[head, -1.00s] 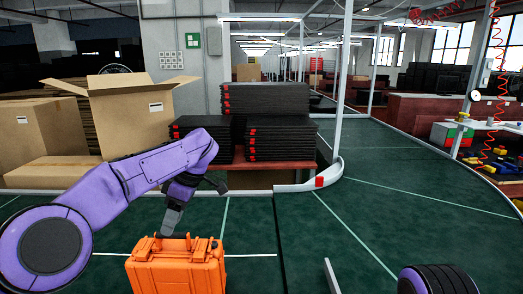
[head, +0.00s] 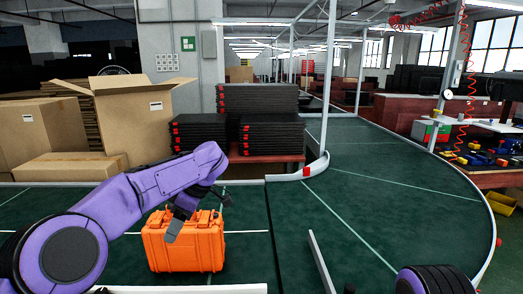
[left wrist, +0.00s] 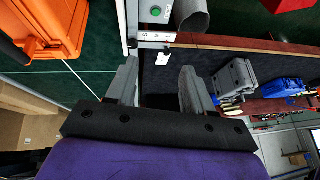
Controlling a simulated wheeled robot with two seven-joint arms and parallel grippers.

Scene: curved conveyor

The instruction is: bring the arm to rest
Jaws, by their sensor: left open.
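The orange case (head: 188,250) stands upright on the green conveyor in the head view, left of centre. Part of it also shows at the upper left of the left wrist view (left wrist: 48,28). My left gripper (head: 173,232) hangs on the near side of the case and hides part of its upper left. In the left wrist view its two fingers (left wrist: 160,85) are apart with nothing between them, and the case lies off to one side. My right gripper is out of view; only a dark and purple part of my right arm shows at the lower right.
The green conveyor (head: 390,190) curves away to the right, with free belt there. A cardboard box (head: 135,120) and stacked black trays (head: 270,135) stand behind. A yellow bin (head: 500,200) is at the right.

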